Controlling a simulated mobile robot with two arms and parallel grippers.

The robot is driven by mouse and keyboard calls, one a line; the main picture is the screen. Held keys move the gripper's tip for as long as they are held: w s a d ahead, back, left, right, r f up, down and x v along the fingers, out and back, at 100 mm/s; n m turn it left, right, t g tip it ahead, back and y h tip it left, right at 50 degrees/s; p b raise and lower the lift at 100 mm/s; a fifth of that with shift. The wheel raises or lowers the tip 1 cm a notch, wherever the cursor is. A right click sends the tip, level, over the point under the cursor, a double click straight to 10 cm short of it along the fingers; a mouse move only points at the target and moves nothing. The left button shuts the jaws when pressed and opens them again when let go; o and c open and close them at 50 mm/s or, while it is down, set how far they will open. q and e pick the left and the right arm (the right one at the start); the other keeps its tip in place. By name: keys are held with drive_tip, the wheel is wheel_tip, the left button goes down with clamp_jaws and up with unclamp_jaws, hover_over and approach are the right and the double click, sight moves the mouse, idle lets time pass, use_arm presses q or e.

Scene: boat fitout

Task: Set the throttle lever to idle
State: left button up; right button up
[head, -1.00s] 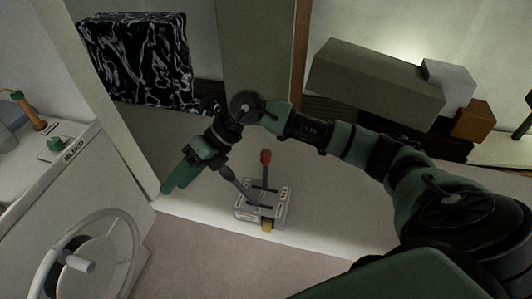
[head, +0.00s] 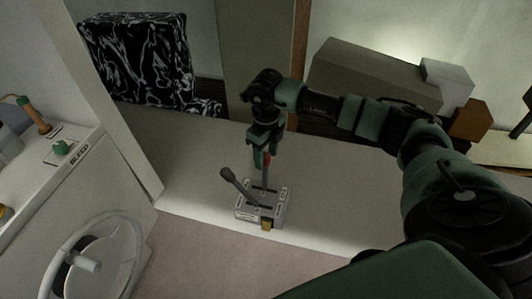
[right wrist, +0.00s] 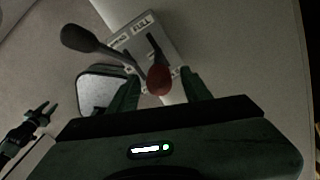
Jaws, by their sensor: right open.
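A grey control box (head: 272,219) with two levers sits on the light ledge. One lever has a red knob (head: 267,158) and stands nearly upright; the other has a dark grey knob (head: 226,174) and leans left. My right gripper (head: 263,160) points down at the red knob and partly covers it. In the right wrist view the red knob (right wrist: 159,80) shows between the open fingers (right wrist: 158,88), with no clear contact. The dark knob (right wrist: 78,38) is off to the left, and a FULL label shows on the box (right wrist: 143,27). I cannot tell which lever is the throttle.
A white console with a BLEED label (head: 77,152) and a handwheel (head: 90,262) stands at the left. A black-and-white patterned block (head: 140,60) and a grey box (head: 375,85) lie behind. A dark green-black arm part (right wrist: 25,130), perhaps my left, shows in the wrist view.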

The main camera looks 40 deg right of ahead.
drive_tip(key=shift+f, duration=0.35)
clamp_jaws()
idle(1.2)
